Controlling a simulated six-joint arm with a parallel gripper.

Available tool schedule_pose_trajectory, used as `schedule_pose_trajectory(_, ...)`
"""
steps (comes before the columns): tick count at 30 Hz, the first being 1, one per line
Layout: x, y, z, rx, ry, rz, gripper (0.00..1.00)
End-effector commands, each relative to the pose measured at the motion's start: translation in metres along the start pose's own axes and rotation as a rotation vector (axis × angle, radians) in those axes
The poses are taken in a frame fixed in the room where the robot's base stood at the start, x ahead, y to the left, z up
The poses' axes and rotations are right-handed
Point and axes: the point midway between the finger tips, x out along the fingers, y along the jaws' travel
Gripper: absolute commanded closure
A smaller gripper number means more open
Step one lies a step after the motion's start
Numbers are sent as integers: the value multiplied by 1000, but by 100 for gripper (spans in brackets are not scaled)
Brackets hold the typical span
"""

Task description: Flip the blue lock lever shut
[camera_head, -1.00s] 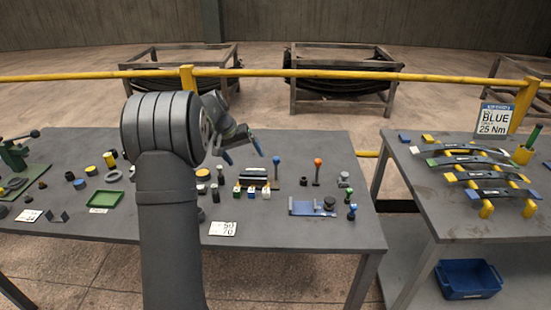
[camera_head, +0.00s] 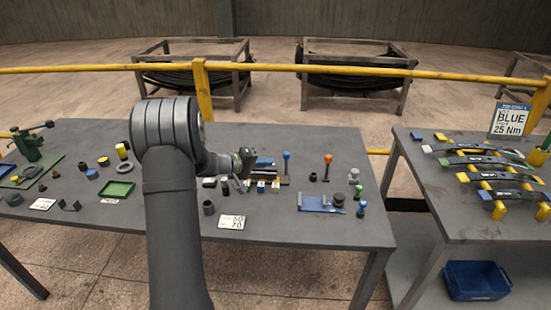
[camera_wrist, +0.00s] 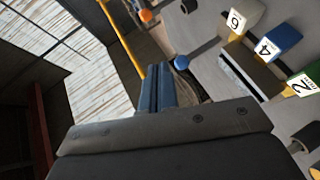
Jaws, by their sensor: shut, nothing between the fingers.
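The blue-knobbed lever (camera_head: 286,156) stands upright on the table, its thin grey rod rising from a dark base. In the wrist view its blue knob (camera_wrist: 181,62) is close beside my fingertips, with the rod running up and right. I cannot tell whether knob and fingers touch. My gripper (camera_head: 270,162) points right toward the lever, just left of it. The wrist view shows my gripper's two blue fingers (camera_wrist: 155,88) pressed together and empty.
A similar lever with an orange knob (camera_head: 328,159) stands to the right. Numbered blocks, including a blue one marked 4 (camera_wrist: 281,40), stand in a row beside the lever. A blue plate fixture (camera_head: 320,203) and a green tray (camera_head: 117,190) lie on the table.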

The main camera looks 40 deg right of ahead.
Motion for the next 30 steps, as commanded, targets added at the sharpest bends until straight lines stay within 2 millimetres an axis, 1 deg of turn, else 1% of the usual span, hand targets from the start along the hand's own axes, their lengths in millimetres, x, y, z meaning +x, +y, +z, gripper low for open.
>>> schedule_pose_trajectory(1, -3, -6, -3, -22, 46, 24, 100)
schedule_pose_trajectory(9, -25, -35, -23, -105, 296, 108, 100)
schedule_pose_trajectory(15, -36, -50, -31, -138, 400, 119, 100)
schedule_pose_trajectory(21, -40, -53, -33, -144, 425, 121, 100)
schedule_pose_trajectory(30, -37, -52, -34, -143, 423, 121, 100)
